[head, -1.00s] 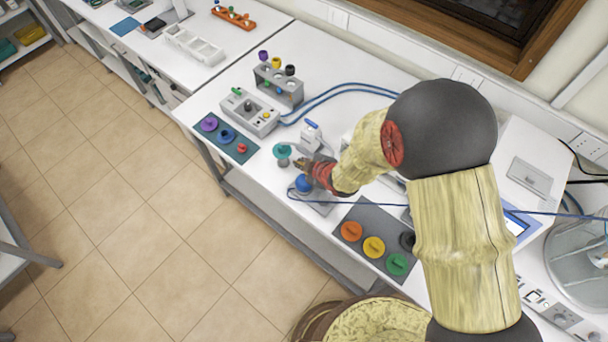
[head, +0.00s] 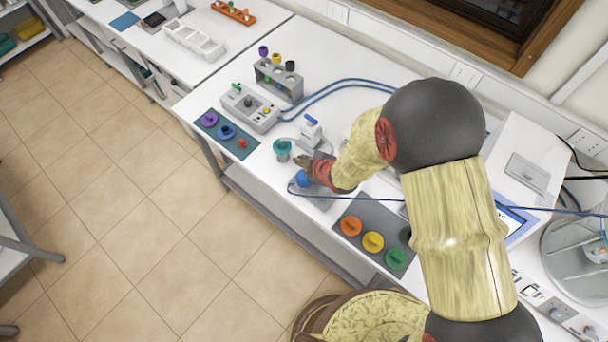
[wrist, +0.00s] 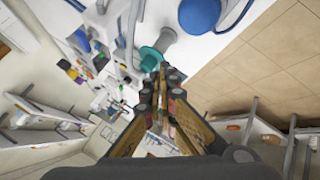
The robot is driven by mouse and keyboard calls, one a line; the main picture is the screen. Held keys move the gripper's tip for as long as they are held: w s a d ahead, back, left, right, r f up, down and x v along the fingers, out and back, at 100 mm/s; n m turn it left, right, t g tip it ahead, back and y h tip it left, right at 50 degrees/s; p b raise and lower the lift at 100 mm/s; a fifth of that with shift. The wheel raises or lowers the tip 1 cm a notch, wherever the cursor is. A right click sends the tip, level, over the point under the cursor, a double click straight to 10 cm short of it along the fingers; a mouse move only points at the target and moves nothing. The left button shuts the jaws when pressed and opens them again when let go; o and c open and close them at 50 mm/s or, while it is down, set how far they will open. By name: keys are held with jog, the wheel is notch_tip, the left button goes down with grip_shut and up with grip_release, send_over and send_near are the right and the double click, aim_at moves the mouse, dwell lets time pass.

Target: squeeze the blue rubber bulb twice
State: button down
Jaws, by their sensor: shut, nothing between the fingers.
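The blue rubber bulb (head: 302,180) sits on a grey base near the front edge of the white bench, with a thin blue tube by it. In the wrist view the bulb (wrist: 200,14) is at the top, right of my fingertips and apart from them. My gripper (head: 302,161) is just behind the bulb in the head view, beside a teal-topped piece. In the wrist view my gripper (wrist: 164,74) has its fingers together with nothing between them. The teal piece (wrist: 149,59) shows just past the fingertips.
A teal-topped piece (head: 283,147) and a white device with a blue lever (head: 311,130) stand close to my gripper. A grey mat with orange, yellow and green knobs (head: 373,242) lies to the right. A tube rack (head: 280,78) stands farther back.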

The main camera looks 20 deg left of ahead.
jog(key=b, duration=0.3)
send_over(303, 176)
notch_tip(303, 176, down, 6)
jog(key=shift+a, duration=0.1)
jog(key=shift+f+b, duration=0.45)
jog(key=shift+b, duration=0.15)
dwell(0.7)
jog(key=shift+f+b, duration=0.35)
jog(key=shift+b, duration=0.2)
jog(key=shift+f+b, duration=0.9)
dwell(0.9)
jog(key=shift+r, duration=0.15)
jog(key=shift+r+p, duration=0.75)
jog(key=shift+r, duration=0.45)
jog(key=shift+r+p, duration=1.4)
jog(key=shift+r, duration=1.1)
